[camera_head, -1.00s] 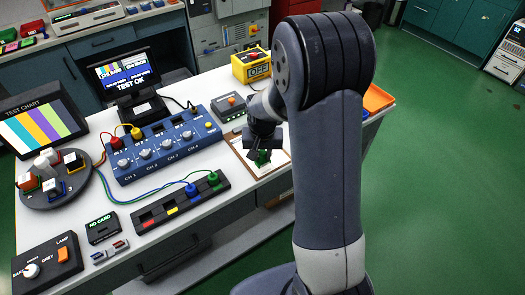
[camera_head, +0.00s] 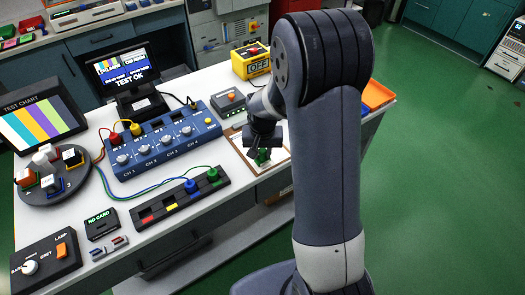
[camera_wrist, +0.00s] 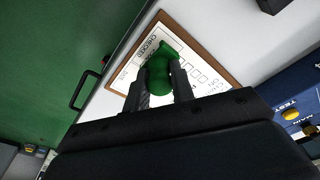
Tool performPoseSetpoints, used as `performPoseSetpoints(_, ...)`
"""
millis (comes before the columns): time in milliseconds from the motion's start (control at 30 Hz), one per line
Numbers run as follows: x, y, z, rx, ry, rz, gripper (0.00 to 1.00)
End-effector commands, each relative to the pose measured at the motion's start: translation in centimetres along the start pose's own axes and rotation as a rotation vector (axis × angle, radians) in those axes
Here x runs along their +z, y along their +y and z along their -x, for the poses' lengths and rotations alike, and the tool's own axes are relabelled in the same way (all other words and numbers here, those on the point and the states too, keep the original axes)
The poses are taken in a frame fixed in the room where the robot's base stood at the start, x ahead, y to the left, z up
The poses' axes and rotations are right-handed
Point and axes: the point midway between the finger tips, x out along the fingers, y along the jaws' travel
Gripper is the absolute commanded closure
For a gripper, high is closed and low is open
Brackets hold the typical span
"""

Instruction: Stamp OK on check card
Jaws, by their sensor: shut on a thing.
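My gripper (camera_head: 262,153) is shut on a green stamp (camera_wrist: 160,72), which stands between the two fingers in the wrist view. In the head view the green stamp (camera_head: 262,157) shows just below the fingers, over the check card. The check card (camera_wrist: 135,58) is a white printed sheet on a brown clipboard (camera_wrist: 197,40). In the head view the clipboard (camera_head: 284,162) lies at the right part of the white table. The stamp hides part of the card. I cannot tell whether its base touches the card, and no OK mark is visible.
A blue channel box (camera_head: 160,146) with knobs stands left of the clipboard. A small grey box with an orange button (camera_head: 231,99) is behind it. A black strip with coloured jacks (camera_head: 180,203) lies in front. An orange tray (camera_head: 377,95) is at the right table end.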

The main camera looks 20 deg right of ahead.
Motion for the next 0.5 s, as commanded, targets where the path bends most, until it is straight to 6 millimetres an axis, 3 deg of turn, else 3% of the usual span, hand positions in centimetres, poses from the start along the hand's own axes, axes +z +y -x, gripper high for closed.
performPoseSetpoints(500, 0.08, 0.0, -0.69, 0.0, 0.0, 0.0, 0.91)
